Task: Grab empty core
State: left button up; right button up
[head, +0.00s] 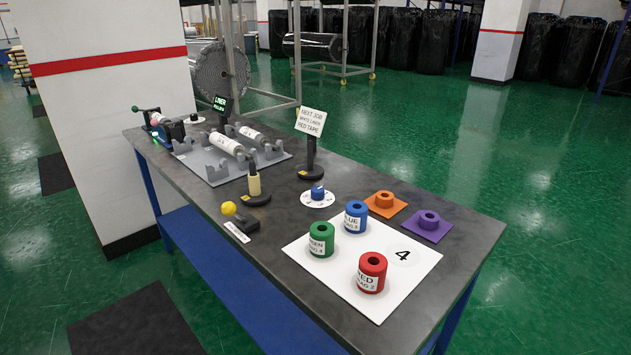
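No gripper or arm of mine shows in the head view. A bench device with a green knob (135,109) stands at the table's far left end and holds a small pale roll or core (157,119); I cannot tell whether it is bare. A grey cradle rack (215,171) holds two white rolls lying down, the nearer one (227,144) and the farther one (251,133). I cannot tell for sure which piece is the empty core.
A white mat (340,289) carries green (321,240), blue (356,217) and red (371,273) rolls. A sign (311,121), blue dial (318,192) and yellow-ball lever (229,208) stand mid-table.

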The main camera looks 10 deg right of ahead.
aim_at(254, 183)
jog(key=i+j+z, duration=0.15)
jog(key=z, duration=0.35)
jog(key=i+j+z, duration=0.1)
jog(key=j+z, duration=0.4)
jog(key=i+j+z, duration=0.1)
jog(key=j+z, duration=0.4)
jog(key=j, duration=0.2)
jog(key=j+z, duration=0.25)
jog(key=j, duration=0.6)
jog(key=k+j+z, duration=0.1)
jog(key=j+z, duration=0.15)
jog(key=j, duration=1.2)
jog(key=k+j, duration=0.15)
jog(key=j, duration=1)
jog(key=k+z, duration=0.05)
